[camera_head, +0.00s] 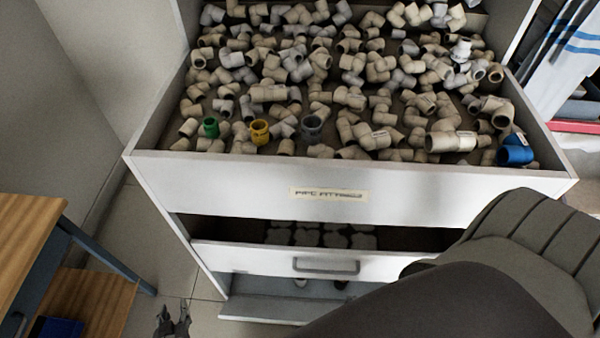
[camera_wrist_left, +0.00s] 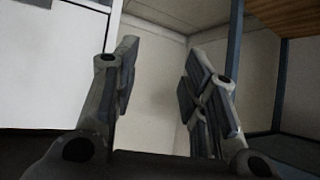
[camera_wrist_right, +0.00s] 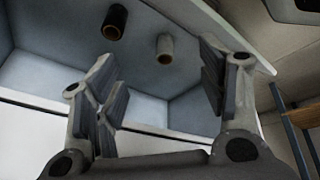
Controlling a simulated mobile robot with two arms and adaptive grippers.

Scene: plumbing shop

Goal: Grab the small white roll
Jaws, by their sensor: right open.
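A small white roll (camera_wrist_right: 165,48) with a brown core lies in the open low compartment in the right wrist view, beside a black roll (camera_wrist_right: 115,21). In the head view the white roll (camera_head: 300,283) shows only partly, under the middle drawer, with the dark roll (camera_head: 341,285) to its right. My right gripper (camera_wrist_right: 158,80) is open and empty, facing the compartment, with the white roll beyond its fingertips. In the head view it is hidden. My left gripper (camera_wrist_left: 160,78) is open and empty; its tips show at the bottom left of the head view (camera_head: 173,319).
A large open drawer (camera_head: 350,185) full of pipe fittings overhangs from above. Below it, a partly open drawer (camera_head: 390,264) holds several pale pieces. A wooden table (camera_head: 28,240) with a blue frame stands at the left. Tiled floor (camera_head: 150,235) lies clear between.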

